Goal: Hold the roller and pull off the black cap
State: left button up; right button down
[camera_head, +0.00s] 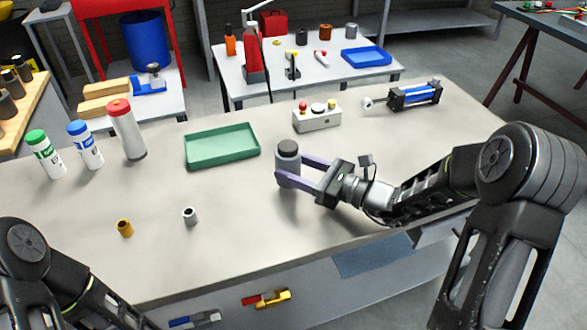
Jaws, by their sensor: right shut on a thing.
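The roller (288,170) is a grey cylinder standing upright on the light workbench, in the middle of the head view. A darker grey-black cap (288,147) covers its top end. My right gripper (289,170) reaches in from the right with its purple fingers on either side of the roller, just below the cap, and is shut on it. Part of the roller's side is hidden behind the fingers. My left arm shows at the lower left, but its gripper is out of view.
A green tray (222,157) lies behind and left of the roller. A grey ring (190,216) and a brass bushing (125,228) stand on the left front. A button box (317,118), a blue cylinder unit (415,95) and several bottles stand farther back. The bench front centre is clear.

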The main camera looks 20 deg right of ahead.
jog(key=v, duration=1.3)
jog(key=shift+d+f, duration=0.1)
jog(key=shift+d, duration=0.05)
jog(key=s+b, duration=0.1)
jog(key=b, duration=0.1)
jog(key=d+b, duration=0.1)
jog(key=b, duration=0.1)
jog(key=shift+s+d+f, duration=0.25)
jog(key=shift+s+f, duration=0.1)
jog(key=shift+s+r+p, duration=0.1)
jog(key=shift+r+p, duration=0.45)
jog(key=shift+p, duration=0.4)
jog(key=p+v, duration=0.2)
jog(key=p, duration=0.1)
jog(key=shift+d+f, duration=0.1)
jog(key=c, duration=1)
grip_release()
jog(key=shift+c, duration=0.2)
grip_shut()
